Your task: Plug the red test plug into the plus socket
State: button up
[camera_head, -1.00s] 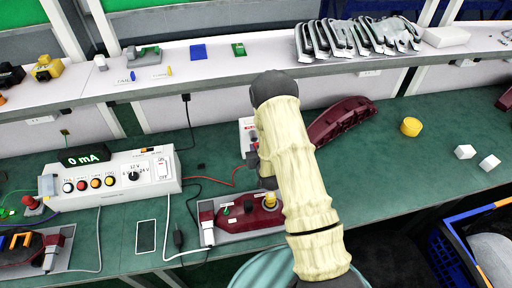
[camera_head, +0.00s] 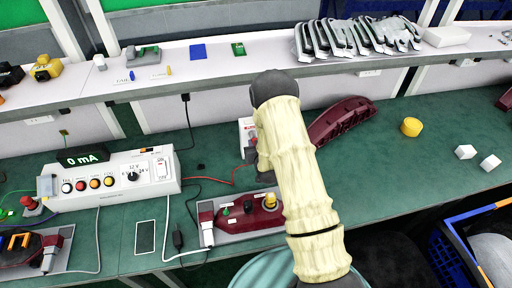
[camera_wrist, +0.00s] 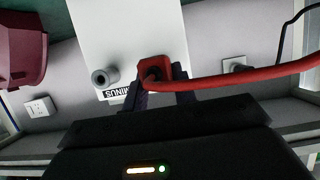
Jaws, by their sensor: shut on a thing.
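The red test plug (camera_wrist: 152,72) is held between the fingers of my gripper (camera_wrist: 160,92) in the wrist view, with its red cable (camera_wrist: 250,80) running off to the right. It is in front of the white socket box (camera_wrist: 120,30); I cannot tell whether it is in a socket. A grey round socket (camera_wrist: 103,77) shows left of the plug, by an upside-down MINUS label (camera_wrist: 120,92). No plus marking is visible. In the head view my arm hides most of the white box (camera_head: 246,130) and the plug.
A dark red lamp housing (camera_head: 342,118) lies right of my arm. The power supply (camera_head: 120,178) reading 0 mA is at left. A yellow cylinder (camera_head: 411,127) and white cubes (camera_head: 465,152) are at right. A shelf (camera_head: 220,75) runs behind.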

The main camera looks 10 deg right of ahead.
jog(key=o, duration=1.1)
jog(key=shift+p+v, duration=3.9)
jog(key=shift+v, duration=4.8)
